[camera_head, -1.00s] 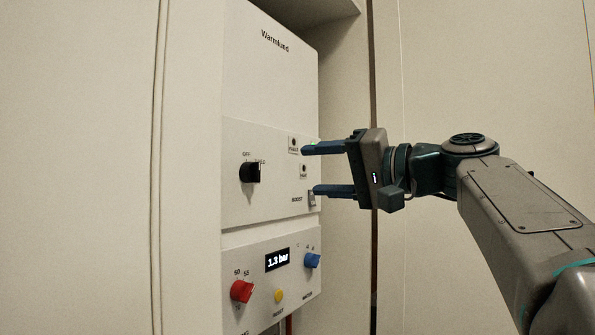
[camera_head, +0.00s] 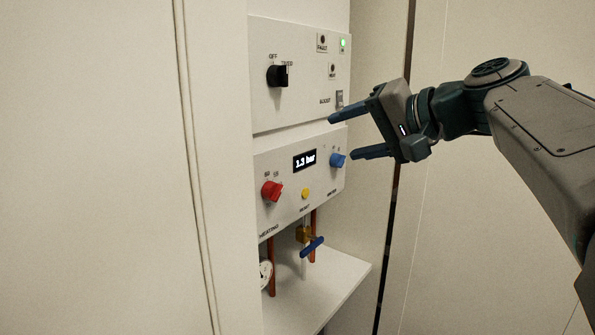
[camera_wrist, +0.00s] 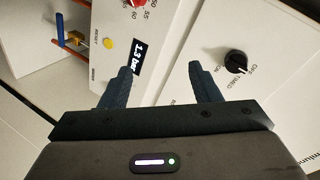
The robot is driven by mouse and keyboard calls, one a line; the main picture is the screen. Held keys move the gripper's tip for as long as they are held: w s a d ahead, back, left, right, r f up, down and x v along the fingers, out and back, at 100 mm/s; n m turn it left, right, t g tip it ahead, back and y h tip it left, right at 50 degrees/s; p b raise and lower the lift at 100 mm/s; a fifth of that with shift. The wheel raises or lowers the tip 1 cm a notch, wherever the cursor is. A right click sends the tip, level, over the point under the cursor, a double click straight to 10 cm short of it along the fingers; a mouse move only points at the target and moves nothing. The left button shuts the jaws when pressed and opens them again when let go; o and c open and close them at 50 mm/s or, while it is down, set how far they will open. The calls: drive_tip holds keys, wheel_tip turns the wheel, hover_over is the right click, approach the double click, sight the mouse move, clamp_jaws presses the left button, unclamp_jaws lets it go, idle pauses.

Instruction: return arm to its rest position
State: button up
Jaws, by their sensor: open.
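My gripper (camera_head: 350,136) is open, with nothing between its two blue fingers. In the head view it is in front of the right side of the white boiler panel (camera_head: 300,100). The boost switch (camera_head: 339,98) is just above the upper finger, and the blue water knob (camera_head: 338,160) is beside the lower finger tip. I cannot tell whether the fingers touch the panel. In the wrist view the fingers (camera_wrist: 158,82) point toward the panel, with the display (camera_wrist: 139,57) by one finger and the black knob (camera_wrist: 236,62) beyond the other.
The display (camera_head: 304,160) reads 1.3 bar. The panel has a red knob (camera_head: 272,191), a yellow button (camera_head: 305,193) and a lit green lamp (camera_head: 343,43). Below are copper pipes, a blue valve handle (camera_head: 312,246), a gauge (camera_head: 265,273) and a white shelf (camera_head: 318,290). Cabinet walls flank the panel.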

drive_tip(key=s+d+f+n+g+h+p, duration=0.1)
drive_tip(key=s+d+f+g+h+p, duration=0.1)
drive_tip(key=s+f+h+p, duration=0.3)
drive_tip(key=s+d+f+n+g+h+p, duration=0.2)
drive_tip(key=s+d+f+g+h+p, duration=0.1)
drive_tip(key=s+f+p, duration=0.7)
wheel_tip(320, 180, down, 4)
drive_tip(key=s+g+h, duration=0.1)
drive_tip(key=s+h, duration=0.1)
drive_tip(key=shift+s+f+g, duration=0.25)
drive_tip(key=shift+s+g, duration=0.1)
drive_tip(key=shift+g, duration=0.05)
drive_tip(key=shift+d, duration=0.1)
drive_tip(key=shift+c, duration=0.3)
